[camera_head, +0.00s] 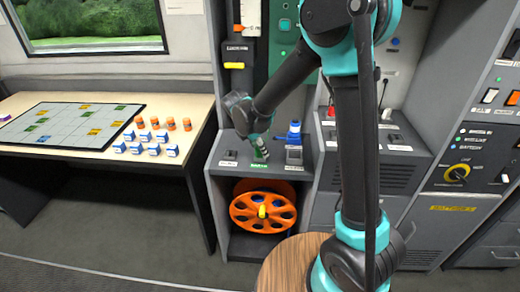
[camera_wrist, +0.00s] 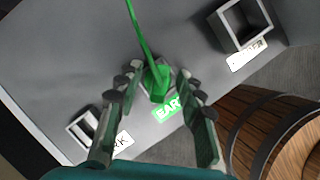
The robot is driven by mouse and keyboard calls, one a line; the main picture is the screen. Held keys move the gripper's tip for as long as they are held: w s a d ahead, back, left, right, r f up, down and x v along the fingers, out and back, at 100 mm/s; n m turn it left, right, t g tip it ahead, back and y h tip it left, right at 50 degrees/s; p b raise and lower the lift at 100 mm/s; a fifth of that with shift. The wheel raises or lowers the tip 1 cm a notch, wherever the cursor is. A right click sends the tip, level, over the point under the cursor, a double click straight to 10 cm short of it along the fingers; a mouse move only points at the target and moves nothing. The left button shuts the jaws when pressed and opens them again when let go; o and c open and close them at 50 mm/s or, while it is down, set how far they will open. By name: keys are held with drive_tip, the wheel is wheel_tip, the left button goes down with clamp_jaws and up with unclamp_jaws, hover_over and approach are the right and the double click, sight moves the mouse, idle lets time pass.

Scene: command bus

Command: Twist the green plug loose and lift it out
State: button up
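The green plug (camera_wrist: 156,82) stands in the grey console top, with a green cable rising from it in the wrist view. In the head view the plug (camera_head: 260,153) is small and partly hidden by my gripper. My gripper (camera_wrist: 159,73) points down at the console with one finger on each side of the plug. The fingers are open, and gaps show between them and the plug.
An open grey square socket (camera_wrist: 241,24) and another socket (camera_wrist: 84,128) flank the plug. A blue plug (camera_head: 294,130) stands to the right. An orange reel (camera_head: 246,211) sits in the shelf below. A table with a board (camera_head: 70,125) is at left.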

clamp_jaws()
drive_tip(key=shift+n+t+y, duration=0.5)
drive_tip(key=shift+n+y, duration=0.2)
drive_tip(key=shift+n, duration=1.3)
drive_tip(key=shift+n, duration=0.6)
drive_tip(key=n+y, duration=0.1)
drive_tip(key=n, duration=0.1)
drive_tip(key=shift+n+t, duration=0.3)
drive_tip(key=shift+n, duration=0.1)
drive_tip(key=shift+n+y, duration=0.5)
drive_tip(key=shift+n, duration=0.5)
drive_tip(key=shift+r, duration=1.05)
